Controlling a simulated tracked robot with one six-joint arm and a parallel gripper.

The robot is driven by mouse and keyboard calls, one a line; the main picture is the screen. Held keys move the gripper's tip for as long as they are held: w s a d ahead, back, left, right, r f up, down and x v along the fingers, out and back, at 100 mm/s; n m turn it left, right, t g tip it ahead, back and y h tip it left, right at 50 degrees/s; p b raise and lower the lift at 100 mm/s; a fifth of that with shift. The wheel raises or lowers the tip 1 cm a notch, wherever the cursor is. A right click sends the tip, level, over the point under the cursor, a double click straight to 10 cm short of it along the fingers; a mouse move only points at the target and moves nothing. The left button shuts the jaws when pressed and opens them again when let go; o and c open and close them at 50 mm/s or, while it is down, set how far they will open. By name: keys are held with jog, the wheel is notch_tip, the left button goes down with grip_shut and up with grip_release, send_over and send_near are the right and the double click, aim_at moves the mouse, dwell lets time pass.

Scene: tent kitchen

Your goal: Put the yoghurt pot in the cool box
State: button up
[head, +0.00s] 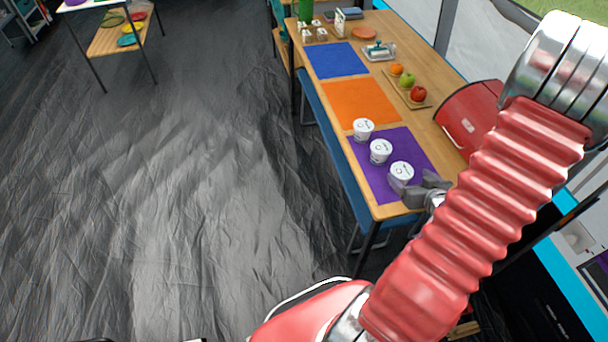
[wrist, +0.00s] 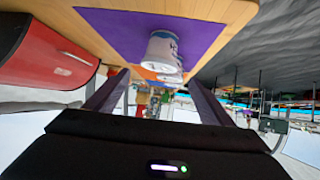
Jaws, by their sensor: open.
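Three white yoghurt pots with dark print stand in a row on the table. The nearest pot (head: 401,171) is on the purple mat, the middle pot (head: 380,151) is on its left part, and the far pot (head: 363,129) is by the border with the orange mat. My gripper (head: 412,182) is open and empty, low over the purple mat, just on the near side of the nearest pot. In the wrist view that pot (wrist: 163,48) shows ahead of my open fingers (wrist: 157,82), with another pot partly hidden behind it. I cannot identify a cool box for certain.
A wooden board (head: 397,87) with fruit and a blue mat (head: 336,60) lie farther back. The floor left is clear.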

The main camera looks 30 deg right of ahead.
jog(key=w+a+r+n+g, duration=0.1)
jog(key=w+a+r+g, duration=0.1)
jog(key=w+a+r, duration=0.35)
jog(key=w+a+r+n+g, duration=0.1)
jog(key=w+a+r+g, duration=0.15)
jog(key=a+r, duration=0.65)
jog(key=s+a+r+y, duration=0.1)
jog(key=s+a+r, duration=0.2)
jog(key=a, duration=0.5)
jog(key=s+a+r+n+y, duration=0.1)
jog(key=s+a+r, duration=0.3)
jog(key=a, duration=0.4)
jog(key=s+a+r+y, duration=0.2)
jog(key=s+a+r, duration=0.2)
jog(key=a, duration=0.3)
jog(key=shift+s+a+n+g, duration=0.15)
jog(key=shift+a+n+g, duration=0.15)
jog(key=shift+a+g, duration=0.15)
jog(key=shift+d, duration=0.1)
jog(key=shift+c, duration=0.6)
